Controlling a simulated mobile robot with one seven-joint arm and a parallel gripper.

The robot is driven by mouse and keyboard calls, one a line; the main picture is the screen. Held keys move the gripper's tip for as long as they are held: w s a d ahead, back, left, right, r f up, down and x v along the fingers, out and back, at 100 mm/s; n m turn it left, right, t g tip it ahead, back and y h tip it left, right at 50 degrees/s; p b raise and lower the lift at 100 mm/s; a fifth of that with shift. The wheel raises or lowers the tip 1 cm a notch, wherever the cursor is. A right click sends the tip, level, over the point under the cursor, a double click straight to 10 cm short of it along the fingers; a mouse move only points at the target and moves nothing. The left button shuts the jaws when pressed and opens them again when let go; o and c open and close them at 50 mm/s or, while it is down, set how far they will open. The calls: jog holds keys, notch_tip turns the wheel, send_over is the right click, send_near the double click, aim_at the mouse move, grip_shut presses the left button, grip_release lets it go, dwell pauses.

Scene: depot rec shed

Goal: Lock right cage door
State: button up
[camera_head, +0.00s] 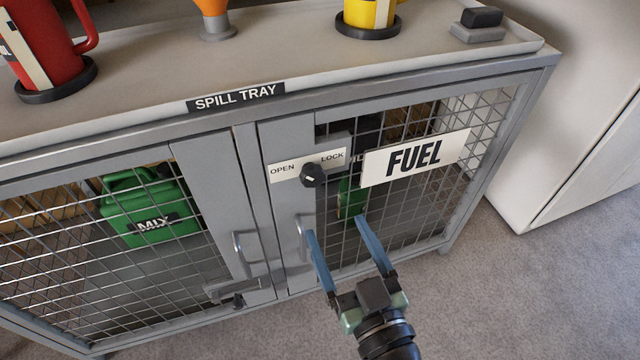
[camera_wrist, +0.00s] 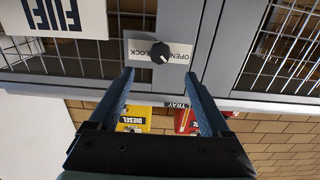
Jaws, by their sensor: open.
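The right cage door (camera_head: 283,218) looks shut in its frame and carries a white FUEL sign (camera_head: 415,158). Near its upper left corner is a plate marked OPEN on the left and LOCK on the right, with a round black knob (camera_head: 313,175) between the words. The knob has a small pale mark; I cannot tell exactly where it points. My gripper (camera_head: 335,228) is open and empty in front of the door, below the knob. The wrist view is upside down: the knob (camera_wrist: 160,52) shows just beyond the gap between my fingertips (camera_wrist: 158,74), apart from them.
The left cage door (camera_head: 210,190) has a grey handle and a low latch; a green MIX can (camera_head: 145,208) stands behind its mesh. The spill tray (camera_head: 150,108) on top holds red, orange and yellow vessels. A pale cabinet (camera_head: 560,120) stands at right. Carpet is clear at lower right.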

aim_at(314, 181)
jog(key=x, duration=1.1)
jog(key=shift+b, duration=0.3)
jog(key=shift+c, duration=0.4)
grip_shut()
